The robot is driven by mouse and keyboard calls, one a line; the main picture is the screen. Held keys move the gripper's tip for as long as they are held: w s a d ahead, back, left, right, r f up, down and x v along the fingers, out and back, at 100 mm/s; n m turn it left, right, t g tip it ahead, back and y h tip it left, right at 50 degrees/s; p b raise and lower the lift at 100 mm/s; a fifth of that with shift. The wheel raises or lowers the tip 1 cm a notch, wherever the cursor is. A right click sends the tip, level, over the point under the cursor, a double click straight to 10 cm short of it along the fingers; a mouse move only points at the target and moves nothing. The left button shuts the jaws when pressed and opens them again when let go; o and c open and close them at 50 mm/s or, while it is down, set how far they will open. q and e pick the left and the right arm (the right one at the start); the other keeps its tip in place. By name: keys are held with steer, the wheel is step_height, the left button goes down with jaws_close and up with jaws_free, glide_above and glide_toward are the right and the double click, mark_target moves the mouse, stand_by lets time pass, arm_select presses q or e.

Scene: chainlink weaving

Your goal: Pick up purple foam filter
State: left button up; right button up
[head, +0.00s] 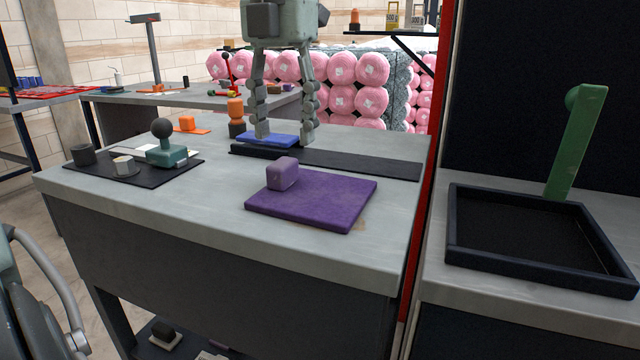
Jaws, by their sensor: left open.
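A small purple block (283,173), which looks like the purple foam filter, sits near the back left corner of a flat purple mat (330,208) on the grey workbench. My left gripper (285,138) points down behind the block, at the far side of the bench. Its two fingers are spread apart, with no purple item between them. A flat blue piece (266,140) lies on a dark strip by the fingertips; whether the fingers touch it I cannot tell.
A dark mat (130,178) at the left holds a teal piece with a ball knob (167,155) and small cylinders. A black tray (540,244) with a green upright piece (575,145) stands right of a red post (428,170). The bench front is clear.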

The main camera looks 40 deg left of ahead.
mark_target(282, 162)
arm_select(q)
steer(key=f, duration=0.6)
steer(key=shift+s+a, duration=0.1)
steer(key=shift+s, duration=0.15)
jaws_close()
